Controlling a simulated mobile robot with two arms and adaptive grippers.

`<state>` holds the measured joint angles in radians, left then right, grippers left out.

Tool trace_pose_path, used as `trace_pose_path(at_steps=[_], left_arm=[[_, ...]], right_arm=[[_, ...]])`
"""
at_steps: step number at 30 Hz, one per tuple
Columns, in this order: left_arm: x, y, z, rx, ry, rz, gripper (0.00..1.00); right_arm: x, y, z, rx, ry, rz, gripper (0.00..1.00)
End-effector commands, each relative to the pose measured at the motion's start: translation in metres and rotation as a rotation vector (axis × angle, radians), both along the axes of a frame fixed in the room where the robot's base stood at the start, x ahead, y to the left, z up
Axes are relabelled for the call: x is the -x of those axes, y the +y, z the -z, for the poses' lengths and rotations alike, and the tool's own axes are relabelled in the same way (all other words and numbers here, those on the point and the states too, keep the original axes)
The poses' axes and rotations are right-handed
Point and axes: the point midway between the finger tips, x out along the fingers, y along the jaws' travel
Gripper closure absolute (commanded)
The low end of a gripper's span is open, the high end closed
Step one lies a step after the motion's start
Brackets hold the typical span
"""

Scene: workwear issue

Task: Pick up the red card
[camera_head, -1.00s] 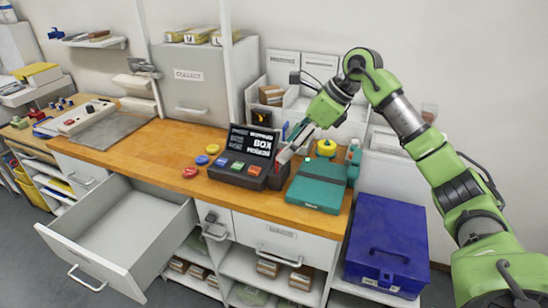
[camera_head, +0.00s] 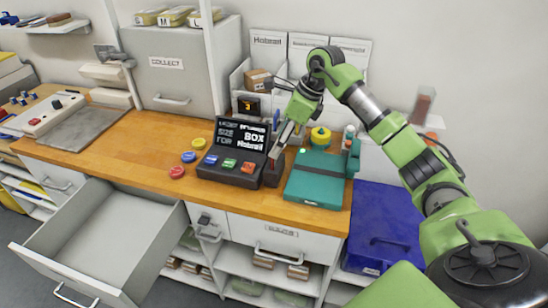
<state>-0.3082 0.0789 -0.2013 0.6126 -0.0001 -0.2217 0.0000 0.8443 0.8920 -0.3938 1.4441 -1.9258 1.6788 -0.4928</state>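I cannot clearly make out a red card. A dark terminal (camera_head: 232,150) with a lit text screen stands on the wooden counter; it has blue, green and red keys (camera_head: 248,167) along its front. A dark brownish block (camera_head: 272,173) stands at its right side. My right gripper (camera_head: 282,143) points down just above and behind this block, between the terminal and a teal device (camera_head: 316,178). Its fingertips are small and partly hard to separate from the clutter, so its opening and any held thing are unclear. My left gripper is out of view.
Red (camera_head: 177,172), blue (camera_head: 188,157) and yellow (camera_head: 198,143) discs lie left of the terminal. An open, empty drawer (camera_head: 105,235) juts out at the lower left. A blue box (camera_head: 385,225) stands at the right. A grey cabinet marked COLLECT (camera_head: 172,70) stands behind.

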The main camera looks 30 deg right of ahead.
Motion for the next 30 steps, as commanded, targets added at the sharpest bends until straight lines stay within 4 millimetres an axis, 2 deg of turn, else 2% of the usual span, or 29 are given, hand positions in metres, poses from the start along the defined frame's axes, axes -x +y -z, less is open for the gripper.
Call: trace_pose_path(at_steps=[1, 3, 5, 11, 18, 22, 30], left_arm=[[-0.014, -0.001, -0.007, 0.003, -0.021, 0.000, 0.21], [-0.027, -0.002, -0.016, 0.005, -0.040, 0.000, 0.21], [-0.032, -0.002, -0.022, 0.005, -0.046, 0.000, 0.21], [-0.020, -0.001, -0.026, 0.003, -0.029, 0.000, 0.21], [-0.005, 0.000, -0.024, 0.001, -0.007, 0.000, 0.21], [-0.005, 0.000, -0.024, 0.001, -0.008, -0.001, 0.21], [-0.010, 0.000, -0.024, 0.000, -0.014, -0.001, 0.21]], right_arm=[[-0.001, 0.002, 0.003, -0.003, 0.005, -0.001, 0.43], [-0.005, 0.005, 0.012, -0.004, 0.005, -0.001, 0.43], [-0.009, 0.007, 0.020, -0.004, 0.006, 0.000, 0.43], [-0.015, 0.011, 0.042, -0.002, 0.002, 0.000, 0.43], [-0.016, 0.011, 0.045, 0.001, 0.001, 0.000, 0.43], [-0.016, 0.011, 0.045, -0.001, 0.001, 0.000, 0.77], [-0.016, 0.011, 0.045, -0.001, 0.001, 0.000, 0.78]])
